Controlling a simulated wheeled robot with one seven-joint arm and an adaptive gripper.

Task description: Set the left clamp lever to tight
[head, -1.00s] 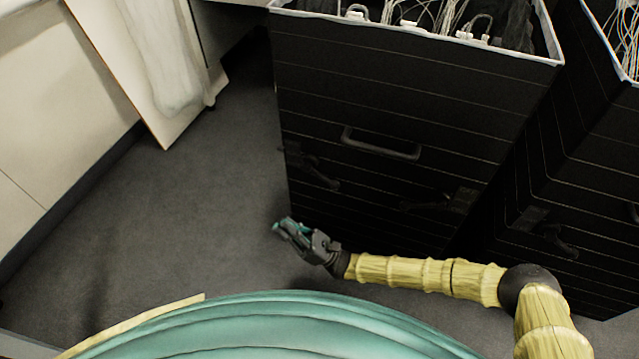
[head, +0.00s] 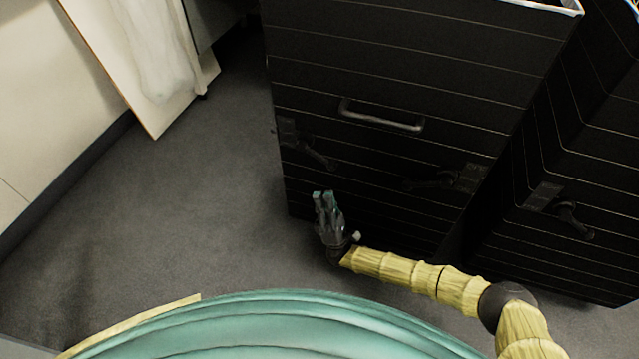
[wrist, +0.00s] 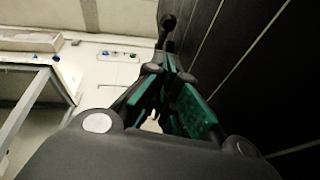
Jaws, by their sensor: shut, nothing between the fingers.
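The left clamp lever (head: 318,156) is a dark handle on the lower left of the black cabinet's front. It slants down and to the right from its dark mount (head: 288,131). My gripper (head: 322,194) is shut and empty, its teal fingertips pointing up just below the lever's free end, with a small gap in the head view. In the wrist view, a dark round-ended handle (wrist: 168,22), probably this lever, stands beyond my gripper (wrist: 168,70); contact cannot be told there.
The black cabinet (head: 400,60) has a grey pull handle (head: 382,117) and a right clamp lever (head: 430,184). Another black cabinet (head: 600,140) with its own clamp lever (head: 574,220) stands close on the right. Grey floor (head: 190,220) is clear on the left.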

